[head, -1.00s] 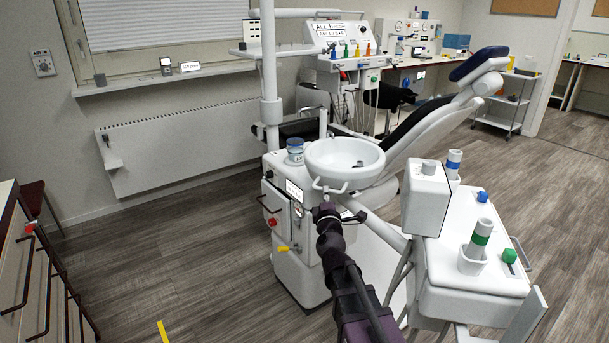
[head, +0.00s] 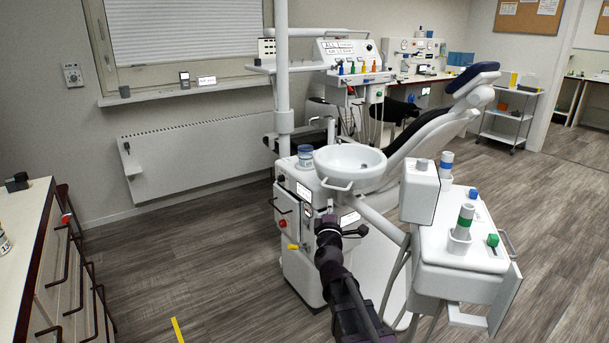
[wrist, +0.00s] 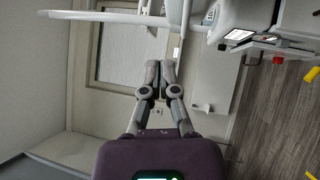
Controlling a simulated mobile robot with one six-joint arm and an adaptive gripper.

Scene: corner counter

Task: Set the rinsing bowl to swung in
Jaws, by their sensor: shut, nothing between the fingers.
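The rinsing bowl (head: 350,163) is a round white basin on the white dental unit (head: 303,262), beside the patient chair, in the head view. A small bar handle (head: 338,186) sits on its near rim. My gripper (head: 329,213) is just below and in front of the bowl, close to the handle; the head view does not show clearly whether it touches anything. In the wrist view my gripper (wrist: 153,72) has its fingers together with nothing between them. I cannot make out the bowl clearly in the wrist view.
The instrument console (head: 455,245) stands right of my arm. The chair (head: 430,140) lies behind the bowl. A blue-white jar (head: 305,155) stands left of the bowl, near an upright pole (head: 282,70). A drawer counter (head: 40,250) is at left; open floor (head: 190,240) lies between.

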